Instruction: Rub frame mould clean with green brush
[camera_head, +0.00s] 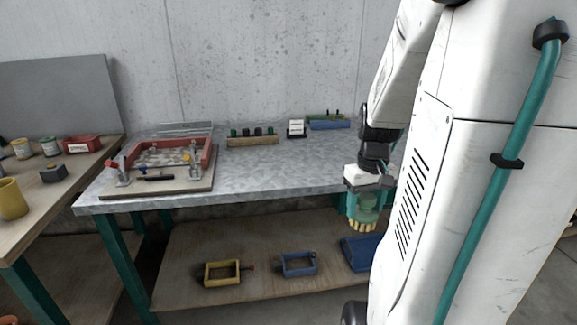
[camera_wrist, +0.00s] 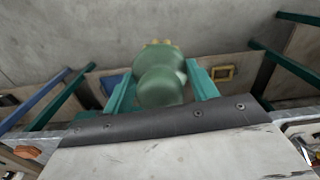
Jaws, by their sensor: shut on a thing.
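My gripper (camera_head: 362,202) hangs at the right front edge of the metal-topped table. It is shut on a green brush (camera_head: 367,213) with yellow bristles pointing down. In the wrist view the rounded green brush (camera_wrist: 160,82) sits between my two teal fingers (camera_wrist: 161,92), bristles just showing beyond it. A red frame mould (camera_head: 206,153) lies on a wooden board at the table's left end, with clamps around it and mottled material inside. A yellow frame (camera_head: 222,273) and a blue frame (camera_head: 298,264) lie on the lower shelf. The brush is apart from all the frames.
A wooden block with dark-topped items (camera_head: 253,141), a small white sign (camera_head: 296,128) and a blue holder (camera_head: 329,122) stand at the table's back. A blue tray (camera_head: 358,252) lies on the shelf. The table's middle is clear. A side bench (camera_head: 30,195) holds pots.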

